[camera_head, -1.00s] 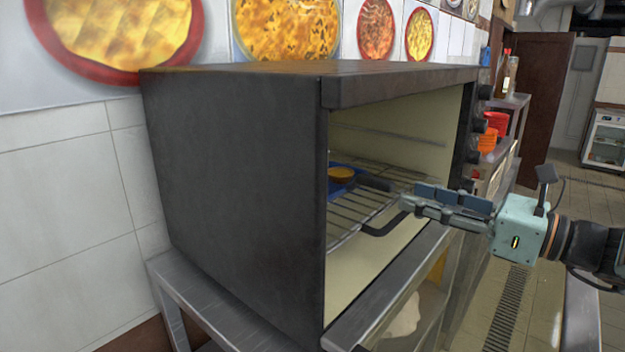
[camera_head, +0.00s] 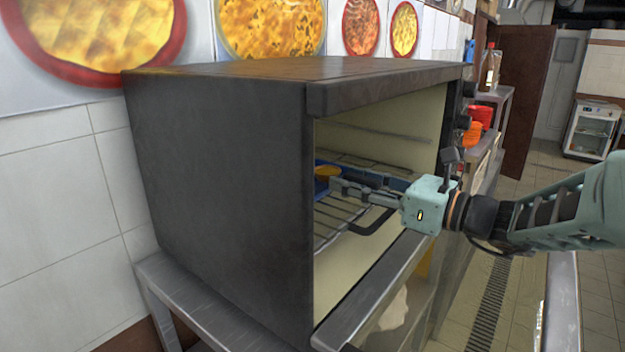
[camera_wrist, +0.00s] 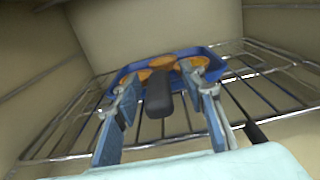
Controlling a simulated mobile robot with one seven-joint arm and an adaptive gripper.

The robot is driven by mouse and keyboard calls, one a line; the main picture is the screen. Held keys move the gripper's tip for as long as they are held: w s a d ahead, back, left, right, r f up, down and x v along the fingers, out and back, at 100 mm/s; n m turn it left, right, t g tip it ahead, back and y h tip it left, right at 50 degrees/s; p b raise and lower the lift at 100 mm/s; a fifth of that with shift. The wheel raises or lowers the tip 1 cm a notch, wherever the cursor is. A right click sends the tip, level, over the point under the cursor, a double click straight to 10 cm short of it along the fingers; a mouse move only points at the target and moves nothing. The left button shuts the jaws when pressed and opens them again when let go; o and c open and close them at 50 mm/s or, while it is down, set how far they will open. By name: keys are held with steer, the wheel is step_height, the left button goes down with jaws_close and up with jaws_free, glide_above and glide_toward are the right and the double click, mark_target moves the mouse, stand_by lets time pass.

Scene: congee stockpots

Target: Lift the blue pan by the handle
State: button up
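The blue pan (camera_head: 321,167) sits on the wire rack inside the open oven, mostly hidden in the head view by the oven wall and my gripper. In the wrist view the blue pan (camera_wrist: 212,62) holds several round orange-yellow items. Its dark handle (camera_wrist: 158,97) points toward the wrist camera. My gripper (camera_head: 345,186) reaches through the oven opening. In the wrist view my gripper (camera_wrist: 162,82) is open, with one finger on each side of the handle. Gaps show between the fingers and the handle.
The dark oven (camera_head: 215,150) encloses the pan with side walls and a roof. The wire rack (camera_head: 335,225) lies under the pan and my gripper. The lowered door edge (camera_head: 365,300) is below my gripper. Red containers (camera_head: 477,122) stand to the right beyond the oven.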

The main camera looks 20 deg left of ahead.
jaws_close()
stand_by(0.3)
steer(key=shift+w+r, duration=0.1)
steer(key=shift+r, duration=0.1)
